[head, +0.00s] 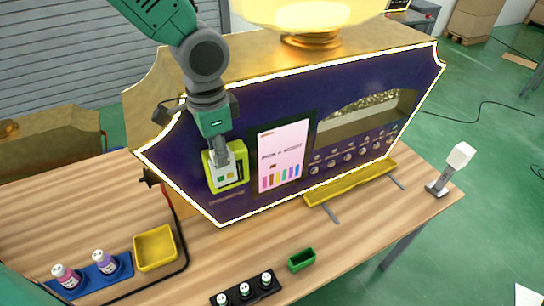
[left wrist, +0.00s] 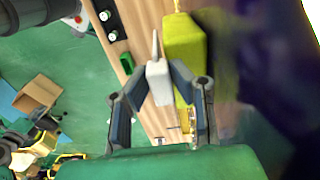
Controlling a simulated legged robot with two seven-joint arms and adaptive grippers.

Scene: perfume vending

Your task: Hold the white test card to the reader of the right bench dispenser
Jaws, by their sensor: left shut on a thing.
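The dispenser (head: 250,150) is a dark purple cabinet with gold edging on the wooden bench. Its yellow-green card reader (head: 225,166) is on the front, left of the lit screen (head: 284,155); it also shows in the left wrist view (left wrist: 184,55). My left gripper (head: 222,153) is in front of the reader, covering its upper part. In the left wrist view my left gripper (left wrist: 160,88) is shut on a white piece, apparently the white test card (left wrist: 158,80), right beside the reader. I cannot tell whether they touch. My right gripper is not in view.
A yellow drip tray (head: 350,183) runs along the dispenser's front. A yellow bin (head: 155,248), a blue tray (head: 92,276) with two bottles, a black rack (head: 246,291) and a green box (head: 301,260) stand nearer. A white-headed stand (head: 459,158) is at the right.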

